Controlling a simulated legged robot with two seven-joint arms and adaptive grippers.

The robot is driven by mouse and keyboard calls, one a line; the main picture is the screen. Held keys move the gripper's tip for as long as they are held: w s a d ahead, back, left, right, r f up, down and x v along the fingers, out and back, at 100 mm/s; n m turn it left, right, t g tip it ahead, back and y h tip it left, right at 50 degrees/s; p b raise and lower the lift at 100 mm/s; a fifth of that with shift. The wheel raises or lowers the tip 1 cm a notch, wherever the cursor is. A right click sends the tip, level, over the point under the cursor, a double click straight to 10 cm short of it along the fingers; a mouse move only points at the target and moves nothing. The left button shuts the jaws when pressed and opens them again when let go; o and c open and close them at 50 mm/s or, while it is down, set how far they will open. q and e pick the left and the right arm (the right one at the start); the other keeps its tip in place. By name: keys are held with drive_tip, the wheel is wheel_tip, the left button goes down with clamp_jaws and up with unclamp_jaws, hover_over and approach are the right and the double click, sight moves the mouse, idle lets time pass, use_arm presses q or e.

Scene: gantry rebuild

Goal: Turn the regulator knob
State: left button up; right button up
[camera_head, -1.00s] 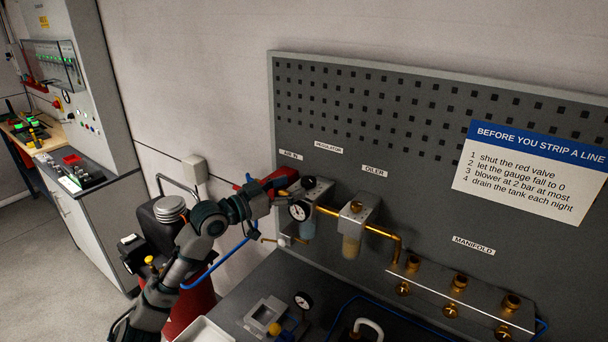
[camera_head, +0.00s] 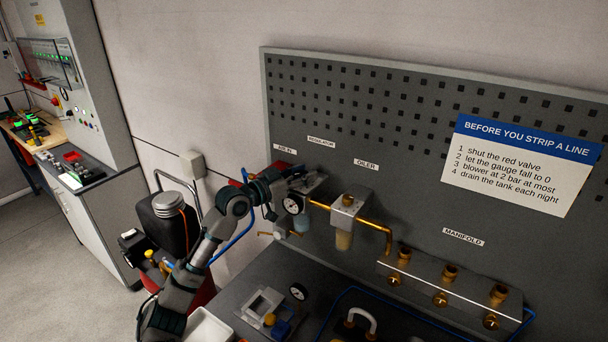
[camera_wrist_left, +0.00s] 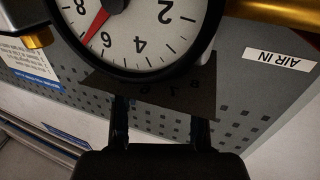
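The regulator, labelled on the grey pegboard panel, carries a round white gauge (camera_head: 293,204) at its front; its black knob is hidden behind my left gripper in the head view. My left gripper (camera_head: 292,178) is at the top of the regulator, just above the gauge. In the left wrist view the gauge face (camera_wrist_left: 140,28) shows large and upside down, its red needle between 6 and 8. There my left gripper's two fingers (camera_wrist_left: 160,115) stand apart, their tips partly covered by a dark plate (camera_wrist_left: 150,92). I cannot tell whether they touch the knob. My right gripper is not in view.
The oiler (camera_head: 345,217) stands close to the right, joined by a brass pipe (camera_head: 387,240). The manifold (camera_head: 450,290) is lower right. A black tank (camera_head: 175,225) is left of my arm. Small parts and another gauge (camera_head: 298,292) lie on the bench below.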

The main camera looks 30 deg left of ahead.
use_arm(q)
drive_tip(key=shift+a+f, duration=0.15)
drive_tip(key=shift+f, duration=0.05)
idle(0.3)
idle(0.9)
drive_tip(key=o, duration=1.2)
drive_tip(key=shift+s, duration=0.2)
drive_tip(key=shift+c, duration=0.2)
drive_tip(key=shift+a+r, duration=0.1)
drive_tip(key=shift+a, duration=0.1)
